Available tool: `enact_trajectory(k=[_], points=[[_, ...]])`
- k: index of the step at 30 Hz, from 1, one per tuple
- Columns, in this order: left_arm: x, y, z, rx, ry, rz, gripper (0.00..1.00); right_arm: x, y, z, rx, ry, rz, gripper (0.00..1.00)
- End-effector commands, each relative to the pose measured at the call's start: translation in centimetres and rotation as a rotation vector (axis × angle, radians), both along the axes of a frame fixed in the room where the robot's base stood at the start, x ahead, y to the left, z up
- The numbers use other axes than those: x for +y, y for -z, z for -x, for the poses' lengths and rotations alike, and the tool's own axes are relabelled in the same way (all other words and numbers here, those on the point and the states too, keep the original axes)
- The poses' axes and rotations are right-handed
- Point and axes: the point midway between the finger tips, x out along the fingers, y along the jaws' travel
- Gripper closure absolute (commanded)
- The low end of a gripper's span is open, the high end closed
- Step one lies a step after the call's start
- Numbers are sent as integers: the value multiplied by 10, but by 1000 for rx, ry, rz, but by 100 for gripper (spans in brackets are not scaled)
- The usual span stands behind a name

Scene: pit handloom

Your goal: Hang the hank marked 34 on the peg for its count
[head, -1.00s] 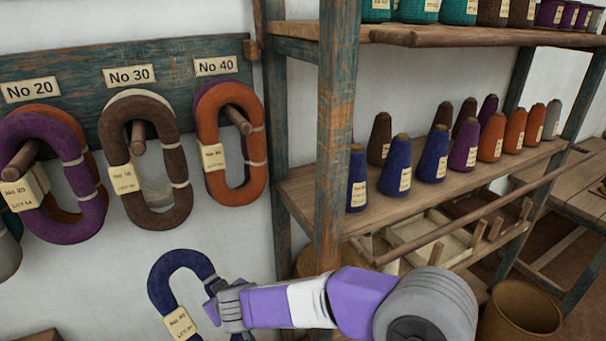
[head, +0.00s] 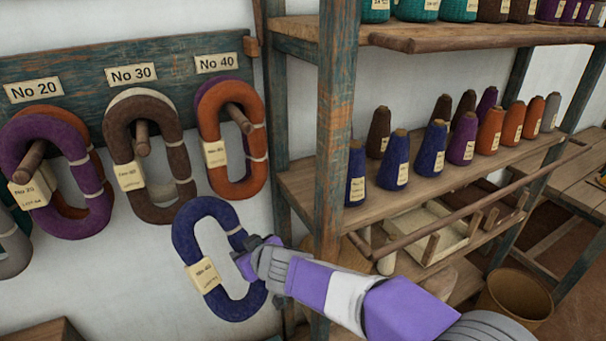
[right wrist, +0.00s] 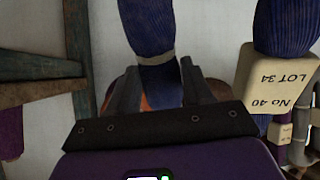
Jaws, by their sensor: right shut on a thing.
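My right gripper (head: 262,252) is shut on the right side of a dark blue hank (head: 187,228) and holds it upright, slightly tilted, in front of the white wall below the No 40 peg. In the right wrist view the blue hank (right wrist: 157,75) passes between the fingers, and its tag (right wrist: 277,85) reads No 40, LOT 34, upside down. The No 40 peg (head: 237,118) carries an orange hank (head: 207,105) with a purple one behind it. The No 40 label (head: 216,63) is on the board above. My left gripper is not in view.
The No 30 peg (head: 142,140) holds a brown hank (head: 116,115) and a paler one. The No 20 peg (head: 30,162) holds purple and orange hanks. A shelf post (head: 331,130) stands close right of the held hank; cones fill the shelves.

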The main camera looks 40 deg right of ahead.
Motion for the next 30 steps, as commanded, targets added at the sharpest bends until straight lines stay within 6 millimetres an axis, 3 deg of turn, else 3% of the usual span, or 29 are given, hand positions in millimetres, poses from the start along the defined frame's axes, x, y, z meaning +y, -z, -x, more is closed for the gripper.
enact_trajectory(k=[10, 13, 21, 25, 30], points=[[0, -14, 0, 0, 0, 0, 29, -18, -40, 11, -80, 8, -11, 86], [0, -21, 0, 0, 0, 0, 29, -27, -60, 18, -119, 12, -13, 86], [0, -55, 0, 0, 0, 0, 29, -67, -157, 63, -293, 73, -17, 86], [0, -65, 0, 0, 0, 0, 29, -77, -188, 82, -345, 106, -12, 86], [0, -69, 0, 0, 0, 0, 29, -82, -205, 94, -375, 129, -10, 86]])
